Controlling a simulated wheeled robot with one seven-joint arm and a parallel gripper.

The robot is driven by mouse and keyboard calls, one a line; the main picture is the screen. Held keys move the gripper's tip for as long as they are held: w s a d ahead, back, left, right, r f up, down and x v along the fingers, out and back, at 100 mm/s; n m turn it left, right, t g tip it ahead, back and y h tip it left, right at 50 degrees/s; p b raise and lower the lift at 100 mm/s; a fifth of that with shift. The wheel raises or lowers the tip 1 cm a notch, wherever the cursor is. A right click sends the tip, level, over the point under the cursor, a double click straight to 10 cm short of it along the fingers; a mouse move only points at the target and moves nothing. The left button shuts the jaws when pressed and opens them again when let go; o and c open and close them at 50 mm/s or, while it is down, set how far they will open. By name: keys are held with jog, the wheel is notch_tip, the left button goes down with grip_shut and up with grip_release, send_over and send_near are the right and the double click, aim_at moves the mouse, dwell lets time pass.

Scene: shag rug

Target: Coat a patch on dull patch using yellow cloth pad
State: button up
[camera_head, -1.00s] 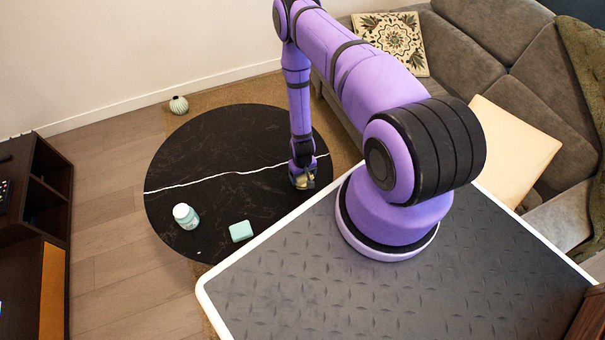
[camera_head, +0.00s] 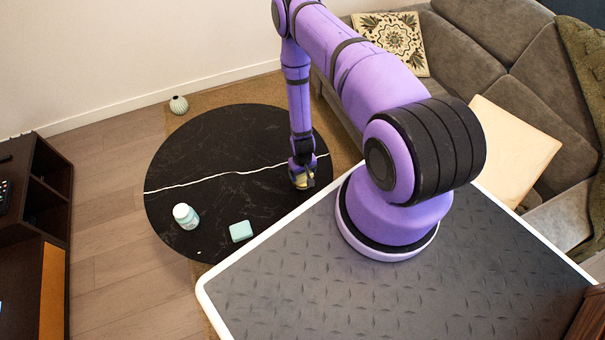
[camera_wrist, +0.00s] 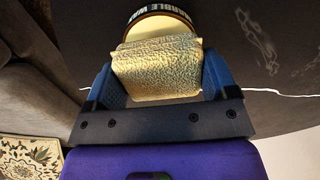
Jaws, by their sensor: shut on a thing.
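In the wrist view my gripper (camera_wrist: 158,78) is shut on the yellow cloth pad (camera_wrist: 157,68), with one blue finger on each side of it. A round tin (camera_wrist: 158,22) with a dark label band reading "MARBLE WAX" shows just beyond the pad; I cannot tell whether they touch. In the head view my gripper (camera_head: 303,180) is low over the right side of the round black table (camera_head: 225,135). The arm's end partly hides the pad and tin there. A hazy greyish mark (camera_wrist: 258,42), possibly the dull patch, shows on the dark top right of the tin.
A mint-green jar with a white lid (camera_head: 185,216) and a mint-green block (camera_head: 241,231) stand on the table's near side. The middle and far table top are clear. A sofa (camera_head: 455,55) is at right, a dark cabinet (camera_head: 40,200) at left, and a ribbed vase (camera_head: 179,104) behind.

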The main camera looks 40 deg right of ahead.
jog(key=shift+r, duration=2.9)
